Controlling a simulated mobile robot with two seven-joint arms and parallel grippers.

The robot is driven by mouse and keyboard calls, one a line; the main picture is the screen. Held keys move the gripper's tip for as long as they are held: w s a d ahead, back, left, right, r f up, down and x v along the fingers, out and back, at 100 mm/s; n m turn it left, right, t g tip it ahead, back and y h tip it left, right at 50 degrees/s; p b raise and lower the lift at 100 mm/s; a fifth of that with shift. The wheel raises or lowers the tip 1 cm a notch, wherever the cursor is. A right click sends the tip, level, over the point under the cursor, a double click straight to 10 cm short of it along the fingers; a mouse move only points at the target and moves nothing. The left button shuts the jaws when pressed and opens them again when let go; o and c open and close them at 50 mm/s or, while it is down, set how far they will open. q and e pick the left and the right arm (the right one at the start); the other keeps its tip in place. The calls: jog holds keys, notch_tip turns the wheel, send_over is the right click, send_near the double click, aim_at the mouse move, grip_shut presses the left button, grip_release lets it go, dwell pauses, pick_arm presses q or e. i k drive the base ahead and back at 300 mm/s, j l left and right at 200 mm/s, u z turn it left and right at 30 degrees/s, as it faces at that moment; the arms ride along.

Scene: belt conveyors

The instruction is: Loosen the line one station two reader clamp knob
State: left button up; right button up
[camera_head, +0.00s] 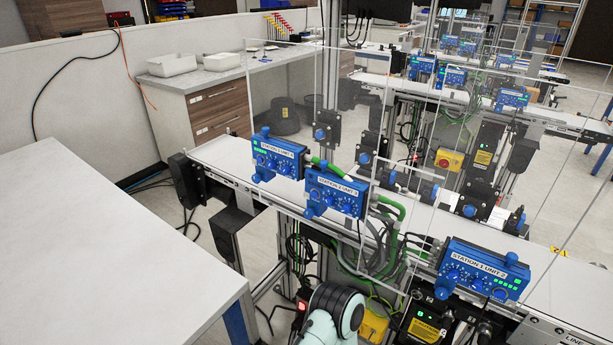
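Three blue reader units with dials and blue knobs are mounted along the near conveyor: a left unit (278,157), a middle unit (336,191) and a right unit (484,271). The right unit's label seems to read "STATION 1 UNIT 2"; the other labels are too small to read surely. The right unit has a blue knob (511,258) on its top right and another blue knob (443,289) at its lower left. I cannot tell which is the clamp knob. A white and dark arm link of mine shows at the bottom centre, apart from these units. Neither gripper shows.
The near conveyor (226,155) runs from left to lower right, with clear panels above it. A white table (90,245) fills the lower left. Green and grey cables (390,225) hang by the middle unit. More conveyors with blue units (450,77) stand behind.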

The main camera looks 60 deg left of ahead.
aim_at(308, 213)
jog(key=j+u, duration=0.15)
jog(key=u, duration=1.6)
